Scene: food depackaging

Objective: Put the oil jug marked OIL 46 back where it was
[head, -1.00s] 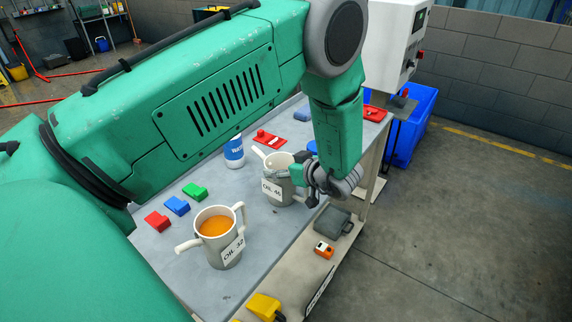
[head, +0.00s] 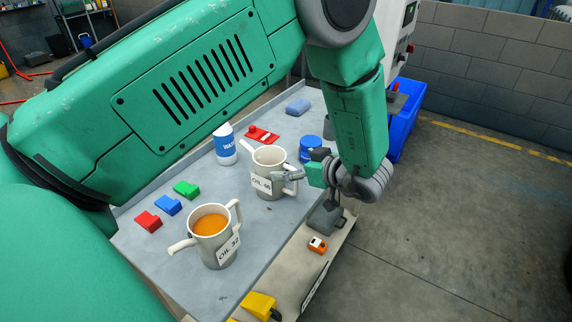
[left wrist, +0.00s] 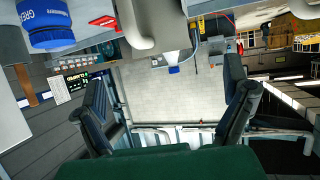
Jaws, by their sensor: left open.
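The jug marked OIL 46 (head: 262,187) stands upright on the grey tabletop (head: 232,281). Its label faces me and its handle is on the right. My left gripper (head: 302,176) is open just right of this jug, with one grey finger near the handle; whether it touches is unclear. In the left wrist view a pale curved handle (left wrist: 138,32) hangs at the top, above the spread fingers (left wrist: 165,92), with nothing between their tips. The jug marked OIL 32 (head: 228,252), holding orange oil, stands nearer to me on the left. My right gripper is out of view.
A white and blue bottle (head: 225,146) stands behind the OIL 46 jug. A blue-lidded jar (head: 309,147) is close behind my gripper. Red (head: 148,222), blue (head: 168,206) and green (head: 186,188) blocks lie at the left. A lower shelf (head: 293,268) holds small items.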

